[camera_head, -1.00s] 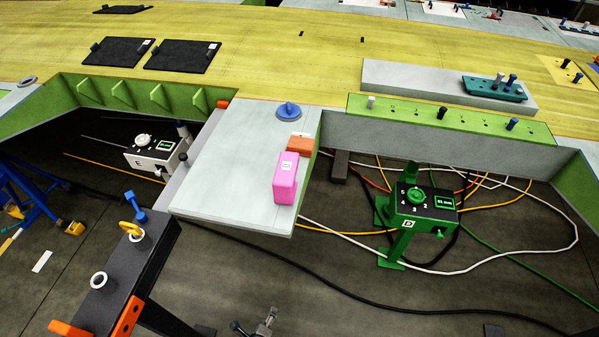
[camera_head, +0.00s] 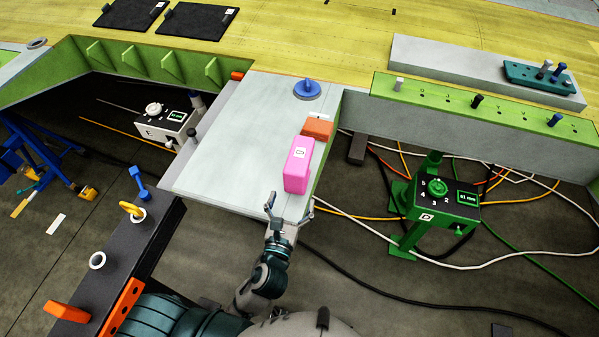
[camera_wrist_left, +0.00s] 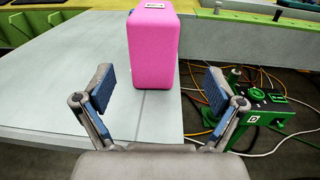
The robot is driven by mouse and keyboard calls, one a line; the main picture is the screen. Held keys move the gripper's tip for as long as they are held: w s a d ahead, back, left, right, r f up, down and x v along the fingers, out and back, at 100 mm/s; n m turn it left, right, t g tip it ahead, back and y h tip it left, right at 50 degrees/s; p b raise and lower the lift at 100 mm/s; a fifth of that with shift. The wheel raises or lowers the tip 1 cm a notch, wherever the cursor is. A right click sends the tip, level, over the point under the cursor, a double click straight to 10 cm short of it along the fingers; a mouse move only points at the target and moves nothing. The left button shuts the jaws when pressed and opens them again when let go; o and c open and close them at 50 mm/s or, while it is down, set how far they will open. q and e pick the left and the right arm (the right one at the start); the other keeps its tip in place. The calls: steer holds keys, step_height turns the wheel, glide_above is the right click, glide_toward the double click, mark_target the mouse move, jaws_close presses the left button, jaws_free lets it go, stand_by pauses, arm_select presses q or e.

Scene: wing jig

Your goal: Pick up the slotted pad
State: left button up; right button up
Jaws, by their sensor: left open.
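A pink upright block (camera_head: 299,165) with a small white label stands on the grey plate (camera_head: 235,125), near its right edge. It is probably the slotted pad, but I cannot make out a slot. My left gripper (camera_head: 291,208) is at the near edge of the plate, in front of the block. In the left wrist view the pink block (camera_wrist_left: 154,50) stands ahead, between the lines of the two open fingers and apart from both. The gripper is empty. My right gripper is not in view.
An orange block (camera_head: 317,128) stands just behind the pink one, and a blue round knob (camera_head: 307,89) is farther back. A green device (camera_head: 440,200) with cables stands lower to the right. A black beam (camera_head: 120,250) with fittings lies to the left. The plate's left part is clear.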

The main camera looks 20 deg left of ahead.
mark_target(296, 183)
arm_select(q)
steer(key=w, duration=0.3)
steer(key=shift+w+r, duration=0.15)
steer(key=shift+w+a, duration=0.2)
steer(key=shift+w, duration=0.25)
steer(key=w, duration=0.3)
steer(key=w+a+p, duration=0.1)
steer(key=shift+w+f, duration=0.25)
steer(key=shift+w, duration=0.25)
steer(key=shift+d, duration=0.2)
steer(key=shift+s, duration=0.1)
steer(key=shift+c, duration=1.4)
steer(key=c, duration=0.8)
steer(key=shift+c, duration=0.9)
